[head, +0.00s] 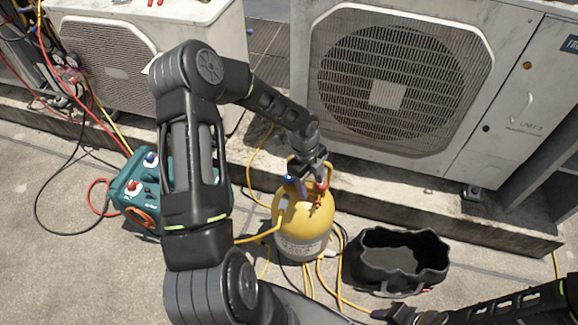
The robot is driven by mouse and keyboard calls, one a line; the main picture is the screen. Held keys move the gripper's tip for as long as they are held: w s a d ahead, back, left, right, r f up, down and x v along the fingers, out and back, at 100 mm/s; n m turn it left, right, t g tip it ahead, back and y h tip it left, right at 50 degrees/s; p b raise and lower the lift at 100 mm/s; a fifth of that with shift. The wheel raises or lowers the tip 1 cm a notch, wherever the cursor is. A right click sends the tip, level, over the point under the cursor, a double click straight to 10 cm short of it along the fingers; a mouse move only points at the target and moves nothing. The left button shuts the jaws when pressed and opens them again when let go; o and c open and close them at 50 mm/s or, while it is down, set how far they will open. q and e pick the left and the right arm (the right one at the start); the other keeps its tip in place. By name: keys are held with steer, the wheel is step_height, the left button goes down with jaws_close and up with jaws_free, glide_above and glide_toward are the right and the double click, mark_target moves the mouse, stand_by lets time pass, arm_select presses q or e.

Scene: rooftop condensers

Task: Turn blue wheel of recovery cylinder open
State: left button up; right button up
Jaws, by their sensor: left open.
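The yellow recovery cylinder (303,222) stands upright on the concrete in the middle of the head view. On its top I make out a small blue wheel (289,180) on the left and a red one (322,186) on the right. My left gripper (308,172) reaches down from above over the cylinder's top, with its fingers open close to the valves. The fingers and the cylinder's collar partly hide the valves, and I cannot tell whether a finger touches the blue wheel. My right gripper (400,316) is low at the bottom edge, partly cut off, away from the cylinder.
A black open tool bag (365,270) stands right of the cylinder. A green recovery machine (130,190) stands at left. Yellow hoses (320,275) lie around the cylinder's foot. Condenser units (480,110) on a concrete curb (430,205) close off the back.

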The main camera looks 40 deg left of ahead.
mark_target(289, 180)
arm_select(q)
steer(key=a+r+m, duration=0.1)
steer(key=a, duration=0.2)
steer(key=a+r+m+y, duration=0.1)
steer(key=a+r, duration=0.1)
steer(key=w+a+r+m, duration=0.1)
steer(key=a, duration=0.2)
steer(key=shift+a+r+y, duration=0.2)
steer(key=shift+a+y, duration=0.15)
steer(key=shift+y, duration=0.05)
steer(key=shift+f, duration=0.15)
step_height(289, 180, down, 8)
steer(key=shift+r, duration=0.15)
steer(key=shift+c, duration=0.5)
jaws_close()
